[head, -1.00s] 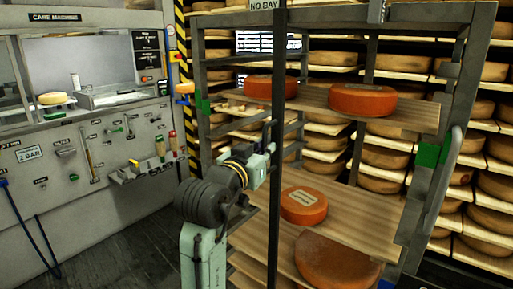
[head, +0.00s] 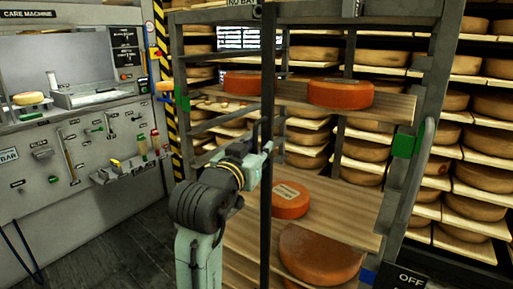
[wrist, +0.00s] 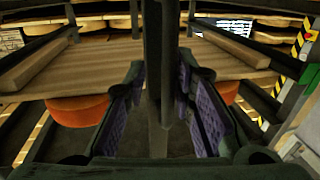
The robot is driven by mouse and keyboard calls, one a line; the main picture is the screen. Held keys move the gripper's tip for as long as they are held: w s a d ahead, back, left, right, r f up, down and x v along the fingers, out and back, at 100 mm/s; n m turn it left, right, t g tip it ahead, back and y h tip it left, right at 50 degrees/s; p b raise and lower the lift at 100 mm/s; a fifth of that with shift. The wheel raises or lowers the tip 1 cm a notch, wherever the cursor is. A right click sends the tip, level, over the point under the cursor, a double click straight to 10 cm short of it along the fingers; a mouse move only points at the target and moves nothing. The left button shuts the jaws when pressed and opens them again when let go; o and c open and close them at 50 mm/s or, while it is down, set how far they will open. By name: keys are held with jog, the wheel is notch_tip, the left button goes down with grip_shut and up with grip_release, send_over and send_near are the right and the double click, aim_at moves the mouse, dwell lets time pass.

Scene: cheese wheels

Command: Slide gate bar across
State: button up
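The gate bar (head: 267,90) is a dark upright bar across the open front of the metal cheese rack (head: 330,12). In the head view it stands between the two end posts, left of the middle, just right of the upper left orange cheese. My gripper (head: 264,148) is at the bar at about mid height, and its fingers are partly hidden there. In the wrist view the bar (wrist: 160,70) runs between the two purple-padded fingers of my gripper (wrist: 165,105). The fingers are apart, with gaps seeming to show beside the bar.
The rack holds orange cheeses (head: 341,94) on wooden boards behind the bar. A green block (head: 405,143) is on the right post and another (head: 182,101) on the left post. The care machine (head: 70,130) stands at the left. Shelves of cheese wheels fill the back.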

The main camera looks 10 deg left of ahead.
jog(key=shift+o, duration=0.3)
jog(key=shift+a, duration=0.1)
jog(key=shift+s+a, duration=0.1)
jog(key=shift+s, duration=0.15)
jog(key=s+a, duration=0.1)
jog(key=s, duration=1)
jog(key=shift+s+a, duration=0.15)
jog(key=shift+a, duration=0.15)
